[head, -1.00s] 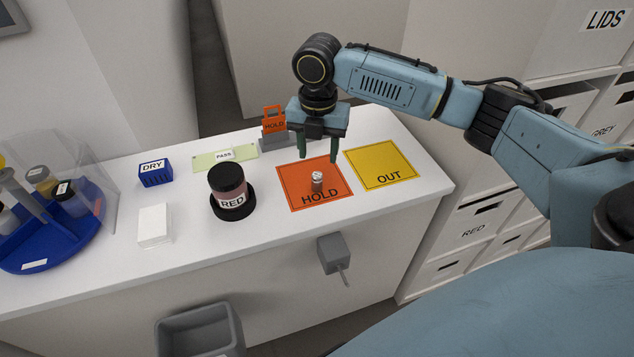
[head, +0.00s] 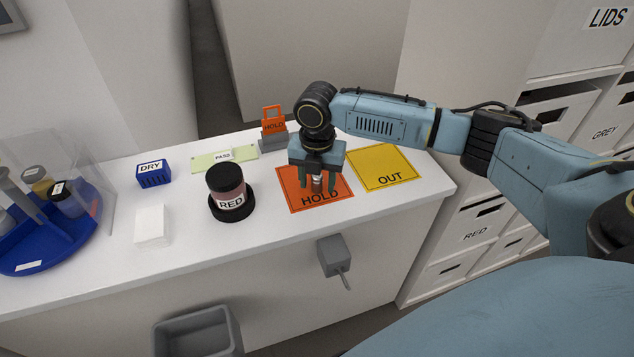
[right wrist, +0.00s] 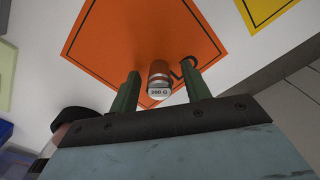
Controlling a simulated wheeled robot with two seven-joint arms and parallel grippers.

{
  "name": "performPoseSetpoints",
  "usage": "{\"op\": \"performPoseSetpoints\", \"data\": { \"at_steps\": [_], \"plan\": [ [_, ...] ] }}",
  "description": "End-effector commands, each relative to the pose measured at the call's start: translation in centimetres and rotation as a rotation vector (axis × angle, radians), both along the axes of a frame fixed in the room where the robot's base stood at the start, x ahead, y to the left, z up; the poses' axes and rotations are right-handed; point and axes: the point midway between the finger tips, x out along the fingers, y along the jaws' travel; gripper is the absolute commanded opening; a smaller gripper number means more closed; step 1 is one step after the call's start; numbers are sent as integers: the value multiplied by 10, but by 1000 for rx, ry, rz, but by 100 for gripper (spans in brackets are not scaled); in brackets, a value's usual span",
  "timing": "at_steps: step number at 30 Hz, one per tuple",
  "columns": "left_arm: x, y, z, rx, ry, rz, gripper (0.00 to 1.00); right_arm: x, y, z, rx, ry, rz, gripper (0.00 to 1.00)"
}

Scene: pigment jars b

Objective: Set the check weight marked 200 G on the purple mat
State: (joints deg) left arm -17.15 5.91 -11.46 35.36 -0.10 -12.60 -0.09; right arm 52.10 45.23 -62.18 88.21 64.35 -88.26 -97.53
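A small metal check weight (head: 317,184) stands on the orange HOLD mat (head: 297,200). In the right wrist view the weight (right wrist: 158,82) has a pale top marked with what looks like 200 G. My right gripper (head: 317,182) points down over the mat. Its two fingers are on either side of the weight, with a gap on each side in the right wrist view (right wrist: 161,90), so it is open. No purple mat shows in these frames. My left gripper is out of view.
A yellow OUT mat (head: 380,167) lies right of the orange one, and a green PASS mat (head: 205,162) lies to the left.

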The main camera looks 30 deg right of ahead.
Motion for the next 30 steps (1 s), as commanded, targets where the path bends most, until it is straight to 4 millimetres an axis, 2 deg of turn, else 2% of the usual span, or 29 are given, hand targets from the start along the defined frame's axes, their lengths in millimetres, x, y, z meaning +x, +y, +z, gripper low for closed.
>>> {"op": "performPoseSetpoints", "data": {
  "at_steps": [1, 9, 11, 20, 23, 30],
  "plan": [
    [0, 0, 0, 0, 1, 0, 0, 0, 0, 0, 0, 0, 0, 41],
    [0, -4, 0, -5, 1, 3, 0, 0, 0, 1, 0, 0, 0, 5],
    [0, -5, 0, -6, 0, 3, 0, 0, 0, 1, 0, 0, 0, 0],
    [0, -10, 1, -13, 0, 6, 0, 1, 0, 6, 1, -3, -1, 0],
    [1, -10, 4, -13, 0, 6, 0, 1, 0, 20, 2, -5, 0, 0],
    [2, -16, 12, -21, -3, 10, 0, 1, 0, 69, 2, -5, 0, 0]
  ]
}}
